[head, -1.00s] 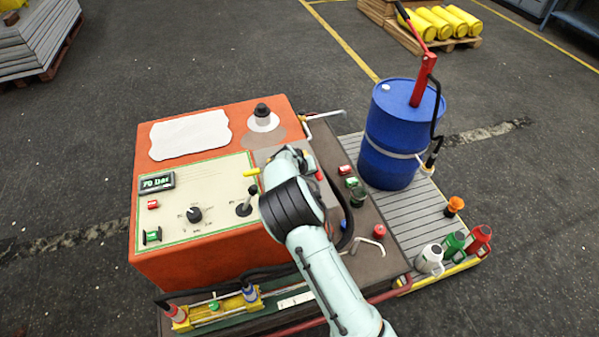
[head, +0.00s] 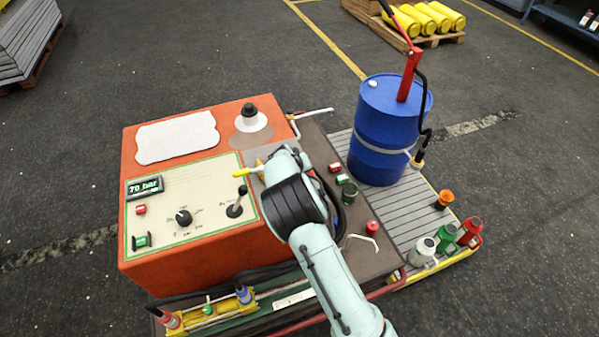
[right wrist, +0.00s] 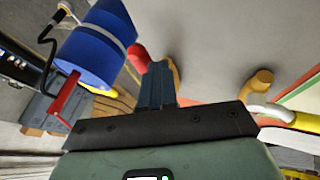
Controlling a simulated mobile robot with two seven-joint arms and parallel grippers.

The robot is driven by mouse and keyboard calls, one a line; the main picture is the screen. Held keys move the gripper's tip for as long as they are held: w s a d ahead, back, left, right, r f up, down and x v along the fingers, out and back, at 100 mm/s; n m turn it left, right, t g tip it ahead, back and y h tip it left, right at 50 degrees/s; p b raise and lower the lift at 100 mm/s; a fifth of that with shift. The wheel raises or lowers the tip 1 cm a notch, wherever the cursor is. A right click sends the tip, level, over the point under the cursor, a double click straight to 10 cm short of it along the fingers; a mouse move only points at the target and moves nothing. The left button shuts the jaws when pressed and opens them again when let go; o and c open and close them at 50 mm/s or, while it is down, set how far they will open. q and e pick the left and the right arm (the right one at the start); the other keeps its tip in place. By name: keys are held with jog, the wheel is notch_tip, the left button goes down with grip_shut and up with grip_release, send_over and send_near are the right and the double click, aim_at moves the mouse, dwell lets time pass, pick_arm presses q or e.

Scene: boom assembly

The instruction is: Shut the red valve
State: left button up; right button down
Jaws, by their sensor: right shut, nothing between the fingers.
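In the right wrist view, a red handle (right wrist: 138,57) shows just left of my right gripper's fingers (right wrist: 157,83). A brass-coloured part is partly hidden behind the fingers. The fingers are shut and empty, close beside the red handle; I cannot tell whether they touch it. In the head view, my right arm covers the red handle and its own fingertips. A yellow-handled valve (head: 243,172) sits left of my wrist on the orange machine; its brass body also shows in the right wrist view (right wrist: 260,82). My left gripper is not in view.
The orange machine (head: 190,254) carries a control panel with a dial, a joystick and a display reading 70 bar. A blue drum (head: 380,132) with a red hand pump (head: 409,75) stands at right. Red, green and white canisters are near the front right. Hoses run along the front.

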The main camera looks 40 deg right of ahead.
jog(key=shift+s+d+f+n+t+y+b, duration=0.1)
jog(key=shift+s+d+n+t+y+b, duration=0.1)
jog(key=shift+s+d+n+t+b, duration=0.25)
jog(key=shift+s+d+n+t+y+b, duration=0.15)
jog(key=shift+s+d+n+y+b, duration=0.05)
jog(key=shift+d+n+b, duration=0.5)
jog(key=shift+s+d+n+t+y, duration=0.2)
jog(key=shift+d+n, duration=0.1)
jog(key=shift+n, duration=0.15)
jog(key=shift+s+d+n+t+y, duration=0.1)
jog(key=shift+d+n+t, duration=0.1)
jog(key=shift+d+n, duration=0.15)
jog(key=shift+d+n+t+y, duration=0.3)
jog(key=shift+d+n, duration=0.2)
jog(key=shift+n, duration=0.25)
jog(key=shift+d+r+n+y, duration=0.2)
jog(key=shift+d+n+y, duration=0.2)
jog(key=shift+d+n, duration=0.3)
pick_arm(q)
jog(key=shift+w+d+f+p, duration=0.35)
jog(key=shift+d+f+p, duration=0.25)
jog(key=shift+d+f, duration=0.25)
pick_arm(e)
jog(key=w+d+n+t+y, duration=0.1)
jog(key=w+d+n+y, duration=0.2)
jog(key=d+n, duration=0.3)
jog(key=shift+w+d+n+y, duration=0.15)
jog(key=shift+w+n+y, duration=0.1)
jog(key=shift+n+y, duration=0.45)
